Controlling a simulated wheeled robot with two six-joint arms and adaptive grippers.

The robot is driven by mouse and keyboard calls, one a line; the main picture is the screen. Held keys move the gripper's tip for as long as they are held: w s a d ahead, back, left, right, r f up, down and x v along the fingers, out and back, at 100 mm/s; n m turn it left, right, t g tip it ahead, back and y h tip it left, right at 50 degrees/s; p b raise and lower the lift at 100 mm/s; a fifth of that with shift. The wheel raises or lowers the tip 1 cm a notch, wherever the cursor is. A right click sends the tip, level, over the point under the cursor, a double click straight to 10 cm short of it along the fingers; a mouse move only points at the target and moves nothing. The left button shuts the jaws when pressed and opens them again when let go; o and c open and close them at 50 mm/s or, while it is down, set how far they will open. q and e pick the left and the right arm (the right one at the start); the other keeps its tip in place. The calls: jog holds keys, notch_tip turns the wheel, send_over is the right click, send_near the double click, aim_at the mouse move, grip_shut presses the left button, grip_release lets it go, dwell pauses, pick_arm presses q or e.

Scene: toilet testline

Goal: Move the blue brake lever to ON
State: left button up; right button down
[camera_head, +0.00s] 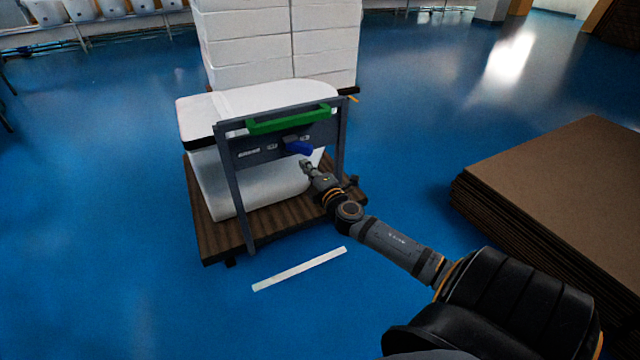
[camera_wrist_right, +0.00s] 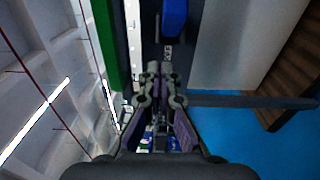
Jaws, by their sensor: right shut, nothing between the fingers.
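The blue brake lever (camera_head: 298,147) sits on the grey panel of the cart's upright frame (camera_head: 232,185), below the green handle bar (camera_head: 288,119). Labels show on the panel to its left, too small to read. My right gripper (camera_head: 306,163) is shut and empty, just below the lever in the head view. In the right wrist view the gripper (camera_wrist_right: 153,70) points at the panel, with the blue lever (camera_wrist_right: 174,18) ahead of its tips and the green bar (camera_wrist_right: 106,40) to the left. I cannot tell whether the tips touch the lever. My left gripper is not in view.
A white toilet-like body (camera_head: 200,112) rests on the cart's brown wooden deck (camera_head: 208,235). White boxes (camera_head: 245,45) are stacked behind it. A stack of brown sheets (camera_head: 560,175) lies at the right. The blue floor to the left is clear.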

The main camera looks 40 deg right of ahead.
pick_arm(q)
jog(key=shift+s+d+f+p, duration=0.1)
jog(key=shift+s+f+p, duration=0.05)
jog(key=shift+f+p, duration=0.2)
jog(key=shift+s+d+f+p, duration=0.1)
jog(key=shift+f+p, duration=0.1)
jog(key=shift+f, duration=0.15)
pick_arm(e)
jog(key=s+d+f, duration=0.1)
jog(key=s+d, duration=0.1)
jog(key=s, duration=0.4)
jog(key=shift+s, duration=0.15)
jog(key=shift+f, duration=0.1)
jog(key=shift+d, duration=0.1)
